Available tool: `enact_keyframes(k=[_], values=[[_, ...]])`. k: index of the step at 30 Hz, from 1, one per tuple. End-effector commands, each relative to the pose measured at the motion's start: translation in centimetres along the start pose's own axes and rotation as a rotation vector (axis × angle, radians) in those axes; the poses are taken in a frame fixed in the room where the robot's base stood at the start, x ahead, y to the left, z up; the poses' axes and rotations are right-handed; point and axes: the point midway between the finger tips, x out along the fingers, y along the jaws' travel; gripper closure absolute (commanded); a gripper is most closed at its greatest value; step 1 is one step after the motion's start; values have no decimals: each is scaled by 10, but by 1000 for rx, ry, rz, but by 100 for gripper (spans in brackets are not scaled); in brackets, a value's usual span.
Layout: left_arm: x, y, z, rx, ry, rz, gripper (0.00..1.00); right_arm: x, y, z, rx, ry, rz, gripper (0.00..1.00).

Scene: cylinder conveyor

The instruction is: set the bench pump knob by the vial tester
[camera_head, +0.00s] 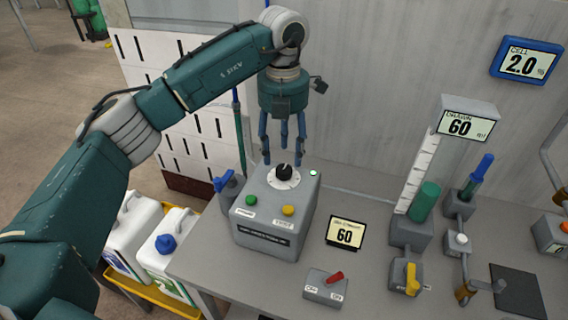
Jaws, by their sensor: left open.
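The bench pump (270,240) is a grey box on the bench. Its black knob (284,172) sits on a white dial on top, with a green button and a yellow button in front. A small green light is lit at its back right corner. My left gripper (283,160) points down just above the knob, with its blue fingers apart on either side and no grip on it. The vial tester is not clearly identifiable; a blue-framed display (527,63) on the wall reads CELL 2.0. My right gripper is not in view.
A small display (345,234) reading 60 and a red-lever switch box (327,288) stand right of the pump. Behind, a display (464,125) reads 60 above a green cylinder (426,201). White jugs (164,254) stand left of the bench. A dark pad (517,291) lies at right.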

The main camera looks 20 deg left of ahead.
Motion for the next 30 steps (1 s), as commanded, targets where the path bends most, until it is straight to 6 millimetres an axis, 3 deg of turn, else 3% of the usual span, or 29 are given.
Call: enact_keyframes(k=[9, 21, 28, 30], values=[[48, -1, 0, 2, 1, -2, 50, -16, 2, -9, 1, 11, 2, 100], [58, -1, 0, 3, -1, -2, 50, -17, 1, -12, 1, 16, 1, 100], [58, -1, 0, 3, -1, -3, 93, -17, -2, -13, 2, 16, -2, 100], [58, -1, 0, 3, 0, -2, 95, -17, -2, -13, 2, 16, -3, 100]])
